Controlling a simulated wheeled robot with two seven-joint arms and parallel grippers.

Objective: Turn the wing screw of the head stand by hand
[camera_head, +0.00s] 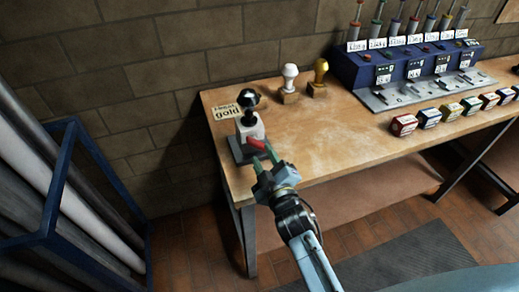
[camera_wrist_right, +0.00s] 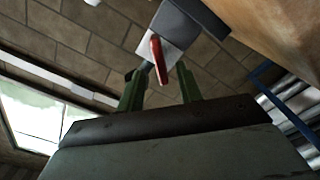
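The head stand (camera_head: 250,128) sits at the near left corner of the wooden bench, with a white block on a dark base and a black knob-like top. Its red wing screw (camera_head: 256,143) sticks out from the block toward my right gripper (camera_head: 265,166). In the right wrist view the red wing screw (camera_wrist_right: 157,60) shows edge-on, just beyond and between the two green fingers of the right gripper (camera_wrist_right: 160,88). The fingers are apart, with a gap on each side of the screw; I cannot tell whether the screw's end lies between the tips. My left gripper is not in view.
A white stamp-like piece (camera_head: 289,80) and a gold one (camera_head: 319,75) stand farther back. A blue console (camera_head: 350,68) and several small coloured boxes (camera_head: 404,125) are to the right. A blue rack (camera_head: 50,200) of rolls stands left.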

